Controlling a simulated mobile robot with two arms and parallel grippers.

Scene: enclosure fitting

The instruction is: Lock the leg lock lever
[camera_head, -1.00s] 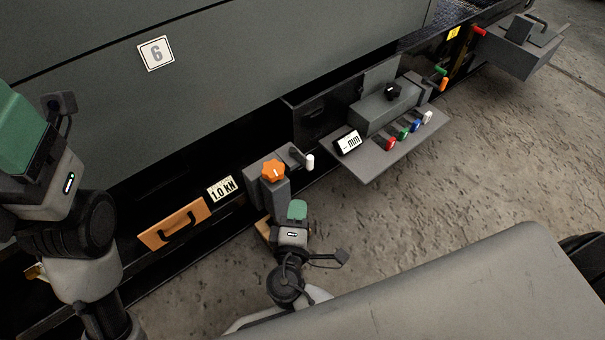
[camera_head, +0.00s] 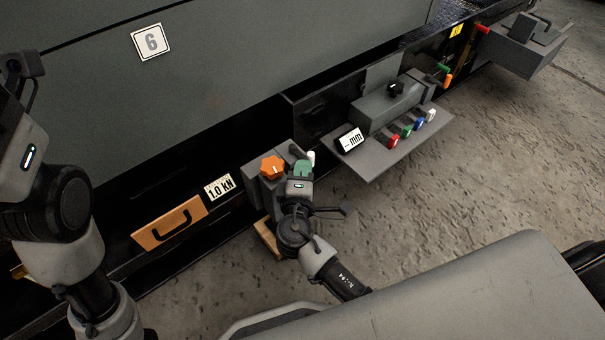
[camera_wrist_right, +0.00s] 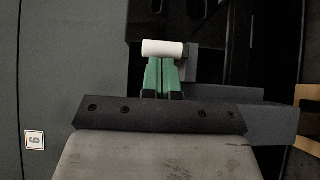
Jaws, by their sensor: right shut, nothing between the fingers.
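A lever with a white cylindrical handle (camera_head: 311,158) sits beside the orange star knob (camera_head: 272,167) on a grey block; I take it for the leg lock lever. My right gripper (camera_head: 303,166) is at this lever and hides most of it in the head view. In the right wrist view, the white handle (camera_wrist_right: 162,48) lies crosswise just beyond the green fingertips (camera_wrist_right: 162,62). These fingers are shut with nothing between them. They look very near the handle, but I cannot tell whether they touch it. My left arm is at the left edge, with its gripper outside the picture.
An orange drawer front (camera_head: 170,224) with a black handle and a "1.0 kN" display (camera_head: 219,187) are left of the knob. A grey shelf (camera_head: 385,160) with coloured levers and an "mm" display (camera_head: 349,140) is to the right. Concrete floor (camera_head: 500,180) is open in front.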

